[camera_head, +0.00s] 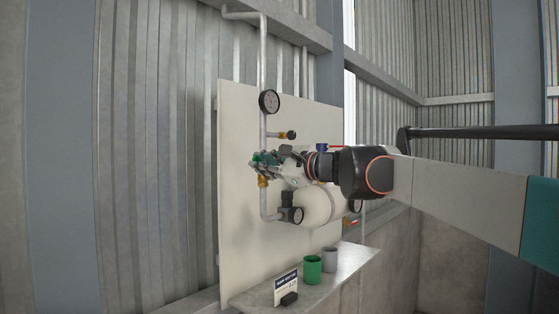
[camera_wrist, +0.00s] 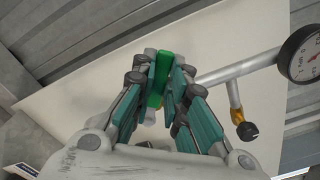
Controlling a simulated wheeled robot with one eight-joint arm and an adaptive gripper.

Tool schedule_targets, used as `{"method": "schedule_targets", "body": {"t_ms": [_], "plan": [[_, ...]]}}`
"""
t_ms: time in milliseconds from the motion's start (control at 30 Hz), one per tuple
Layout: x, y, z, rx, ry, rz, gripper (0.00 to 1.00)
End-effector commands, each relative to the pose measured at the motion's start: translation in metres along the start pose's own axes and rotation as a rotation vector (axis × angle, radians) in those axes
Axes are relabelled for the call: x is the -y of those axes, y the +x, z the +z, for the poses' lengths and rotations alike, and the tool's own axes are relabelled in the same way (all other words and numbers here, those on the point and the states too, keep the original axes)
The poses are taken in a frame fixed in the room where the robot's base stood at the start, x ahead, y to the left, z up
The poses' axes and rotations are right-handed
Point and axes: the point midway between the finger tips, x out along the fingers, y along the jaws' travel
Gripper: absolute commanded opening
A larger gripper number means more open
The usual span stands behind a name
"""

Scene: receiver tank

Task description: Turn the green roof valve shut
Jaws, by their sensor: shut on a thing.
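The green roof valve shows in the wrist view as a bright green handle (camera_wrist: 157,80) between the fingers of my gripper (camera_wrist: 160,78). My gripper is shut on it, with a teal and grey finger on each side. In the head view my gripper (camera_head: 268,160) reaches from the right to the vertical pipe on the white panel. There the fingers mostly hide the handle. A brass fitting (camera_head: 263,182) shows just below the gripper on the pipe.
A round gauge (camera_head: 268,101) sits higher on the pipe; a side branch ends in a dark knob (camera_head: 291,135). A white tank (camera_head: 318,206) is behind and below my wrist. A shelf (camera_head: 325,282) below holds a green cup (camera_head: 312,268), a grey cup (camera_head: 330,259) and a small sign (camera_head: 286,286).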

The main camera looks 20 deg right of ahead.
Motion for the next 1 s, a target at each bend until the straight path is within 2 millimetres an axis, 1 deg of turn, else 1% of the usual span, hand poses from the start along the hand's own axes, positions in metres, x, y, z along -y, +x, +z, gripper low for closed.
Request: {"method": "schedule_targets", "body": {"t_ms": [33,100,500,800,1000], "plan": [[-0.005,-0.002,0.002,0.0,-0.042,0.0,0.0],[-0.01,-0.002,0.001,0.0,-0.109,-0.001,0.0],[-0.032,-0.003,-0.005,0.0,-0.456,0.0,0.0],[-0.041,-0.003,-0.01,0.0,-0.616,0.0,0.0],[-0.043,-0.003,-0.011,0.0,-0.663,0.0,0.0]]}}
